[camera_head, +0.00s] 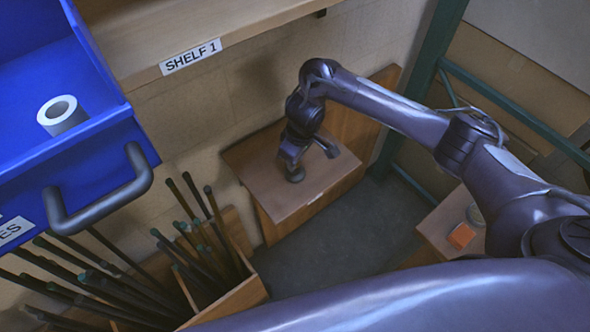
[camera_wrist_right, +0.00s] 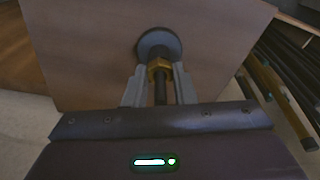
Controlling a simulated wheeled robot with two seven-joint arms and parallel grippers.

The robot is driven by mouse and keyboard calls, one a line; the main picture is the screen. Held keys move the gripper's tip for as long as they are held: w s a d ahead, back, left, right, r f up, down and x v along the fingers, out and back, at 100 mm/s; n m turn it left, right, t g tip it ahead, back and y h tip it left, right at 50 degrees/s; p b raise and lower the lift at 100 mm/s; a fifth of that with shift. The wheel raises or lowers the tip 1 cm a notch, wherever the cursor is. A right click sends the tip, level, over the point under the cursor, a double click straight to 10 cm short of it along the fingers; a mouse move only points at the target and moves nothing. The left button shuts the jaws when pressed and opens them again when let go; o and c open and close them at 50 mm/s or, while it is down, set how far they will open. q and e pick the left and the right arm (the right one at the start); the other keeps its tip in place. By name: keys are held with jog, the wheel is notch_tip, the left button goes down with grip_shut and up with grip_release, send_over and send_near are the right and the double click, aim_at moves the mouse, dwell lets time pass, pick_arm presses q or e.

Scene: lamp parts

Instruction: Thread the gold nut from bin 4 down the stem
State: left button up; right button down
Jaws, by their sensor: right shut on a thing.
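The gold nut (camera_wrist_right: 159,66) is between the fingertips of my right gripper (camera_wrist_right: 160,72) in the right wrist view, and the gripper is shut on it. The nut appears to be around the dark stem (camera_wrist_right: 160,92), close to the round dark base (camera_wrist_right: 161,44). I cannot tell whether it touches the base. In the head view the base (camera_head: 295,175) stands on the wooden bench top (camera_head: 332,180), with my right gripper (camera_head: 291,160) just above it; the nut is too small or hidden there. My left gripper is not in view.
Shelf 1 (camera_head: 150,40) is above. Wooden bins hold several dark rods (camera_head: 195,255) at lower left. An orange item (camera_head: 461,236) lies at right.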

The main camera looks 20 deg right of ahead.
jog(key=m, duration=0.2)
jog(key=shift+w+r+m, duration=0.1)
jog(key=shift+m, duration=0.2)
jog(key=c, duration=1.6)
grip_release()
jog(key=shift+m, duration=0.6)
jog(key=o, duration=0.5)
jog(key=shift+r, duration=0.65)
jog(key=shift+s+d+r, duration=0.1)
jog(key=shift+s+r, duration=0.15)
jog(key=shift+r, duration=1.35)
jog(key=shift+s+r, duration=0.2)
jog(key=shift+r, duration=1.35)
